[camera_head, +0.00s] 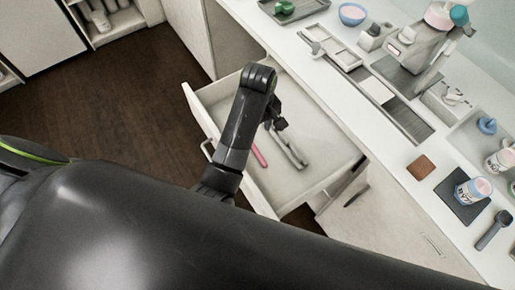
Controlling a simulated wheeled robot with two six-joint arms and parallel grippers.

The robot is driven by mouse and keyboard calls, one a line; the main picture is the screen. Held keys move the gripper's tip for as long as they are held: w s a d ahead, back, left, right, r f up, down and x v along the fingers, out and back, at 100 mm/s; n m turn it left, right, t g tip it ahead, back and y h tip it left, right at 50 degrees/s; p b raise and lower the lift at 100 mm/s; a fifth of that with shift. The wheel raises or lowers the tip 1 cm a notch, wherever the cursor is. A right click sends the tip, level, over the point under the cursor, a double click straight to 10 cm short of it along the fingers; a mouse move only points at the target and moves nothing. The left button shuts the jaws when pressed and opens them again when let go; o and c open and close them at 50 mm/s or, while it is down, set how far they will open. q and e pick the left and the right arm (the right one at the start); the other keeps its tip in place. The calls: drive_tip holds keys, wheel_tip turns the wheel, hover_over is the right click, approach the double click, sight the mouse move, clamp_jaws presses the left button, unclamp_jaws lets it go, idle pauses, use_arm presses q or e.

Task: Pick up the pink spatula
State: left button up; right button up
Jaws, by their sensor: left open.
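The pink spatula (259,155) lies in an open white drawer (315,140), left of the middle. Part of it is hidden behind my left arm. Next to it on the right lies a grey utensil (287,148), perhaps tongs. My left gripper (279,124) is open above the drawer, over the far end of the grey utensil and to the upper right of the spatula. It looks apart from the spatula. My right gripper is not in view.
The drawer's front panel (199,108) stands out over the dark wooden floor (120,95). The white counter (385,145) runs along the right with a machine (425,40), a blue bowl (352,14), a brown square (420,167), a tub (470,190) and a dark scoop (493,230).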

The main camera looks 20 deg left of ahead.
use_arm(q)
wheel_tip(320, 180, down, 5)
hover_over(258, 154)
drive_tip(key=f, duration=0.4)
drive_tip(key=shift+s+f, duration=0.25)
drive_tip(key=shift+f, duration=0.5)
drive_tip(key=shift+w+f, duration=0.1)
drive_tip(key=shift+f, duration=0.45)
drive_tip(key=shift+w+f, duration=0.2)
drive_tip(key=shift+f, duration=1.9)
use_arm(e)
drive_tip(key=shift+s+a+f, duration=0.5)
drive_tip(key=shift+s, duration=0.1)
use_arm(q)
drive_tip(key=shift+c, duration=0.2)
drive_tip(key=c, duration=0.7)
clamp_jaws()
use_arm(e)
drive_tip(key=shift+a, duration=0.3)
